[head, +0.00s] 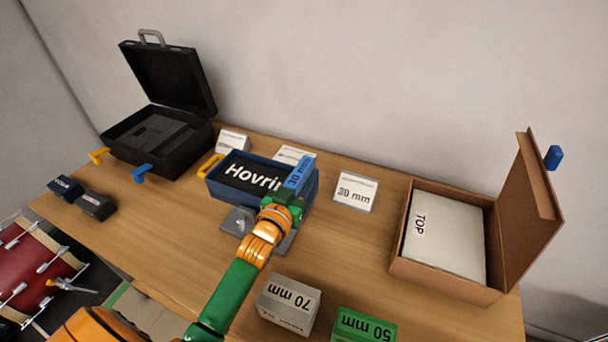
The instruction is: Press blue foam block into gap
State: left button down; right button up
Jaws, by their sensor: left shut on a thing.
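My left gripper (287,199) is shut on the blue foam block (299,173), which is marked 30 mm. It holds the block at the right end of a blue open box (228,196). A black panel (250,176) lettered "Hovrin", its end covered, fills most of that box. The block and gripper hide the box's right end, so the gap does not show clearly. I cannot tell whether the block is above the gap or partly in it. My right gripper is not in view.
A 30 mm card (355,191) stands right of the box. Grey (289,304) and green (362,326) blocks stand at the front. An open black case (160,135) is at the back left. An open cardboard box (440,281) holds a white pad (447,238) on the right.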

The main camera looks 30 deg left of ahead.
aim_at(300, 186)
pick_arm(q)
jog(key=shift+f, duration=0.2)
jog(key=shift+c, duration=2.2)
grip_release()
jog(key=s, duration=0.7)
jog(key=shift+s+d+r+b, duration=0.1)
jog(key=shift+d+b, duration=0.1)
jog(key=shift+b, duration=0.2)
jog(key=shift+r, duration=0.1)
